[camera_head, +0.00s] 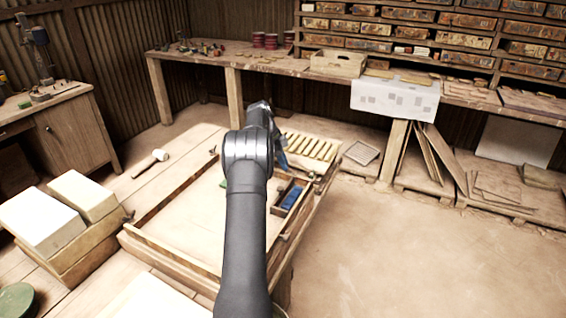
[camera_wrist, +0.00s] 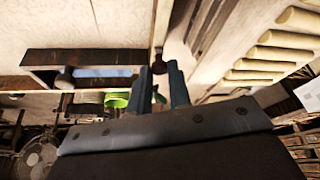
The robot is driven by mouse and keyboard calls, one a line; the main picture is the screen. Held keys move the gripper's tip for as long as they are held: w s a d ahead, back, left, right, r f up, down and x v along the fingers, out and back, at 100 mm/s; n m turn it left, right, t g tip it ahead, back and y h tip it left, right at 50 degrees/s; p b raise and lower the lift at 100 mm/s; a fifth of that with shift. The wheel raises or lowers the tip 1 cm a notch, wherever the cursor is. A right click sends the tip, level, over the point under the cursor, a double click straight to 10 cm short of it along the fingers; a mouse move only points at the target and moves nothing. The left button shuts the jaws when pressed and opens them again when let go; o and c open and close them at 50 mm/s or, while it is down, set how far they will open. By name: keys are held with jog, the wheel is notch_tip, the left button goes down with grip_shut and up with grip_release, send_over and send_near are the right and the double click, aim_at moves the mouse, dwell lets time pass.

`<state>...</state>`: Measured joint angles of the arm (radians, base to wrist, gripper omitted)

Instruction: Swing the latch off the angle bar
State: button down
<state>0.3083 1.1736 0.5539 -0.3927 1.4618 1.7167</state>
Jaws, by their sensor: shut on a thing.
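My gripper (camera_wrist: 162,84) shows in the wrist view with its two blue-grey fingers close around a small dark knob (camera_wrist: 158,66). The knob sits at the end of a narrow brown wooden piece (camera_wrist: 161,28), which looks like the latch. The part of the knob between the fingers is mostly hidden. In the head view my arm covers much of the work table, and my gripper is over its far right part, largely hidden. I cannot pick out the angle bar with certainty.
A small wooden box (camera_wrist: 42,60) with something blue inside lies left of the fingers, with another dark knob (camera_wrist: 65,78) near it. A green cup (camera_wrist: 117,100) is close by. Several pale yellow bars (camera_head: 310,146) lie in a row. A white mallet (camera_head: 159,155) lies left.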

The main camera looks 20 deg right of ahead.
dwell(0.4)
jog(key=c, duration=1.3)
grip_release()
jog(key=shift+c, duration=0.2)
jog(key=v, duration=1.7)
jog(key=shift+a+r, duration=0.1)
jog(key=x, duration=1.7)
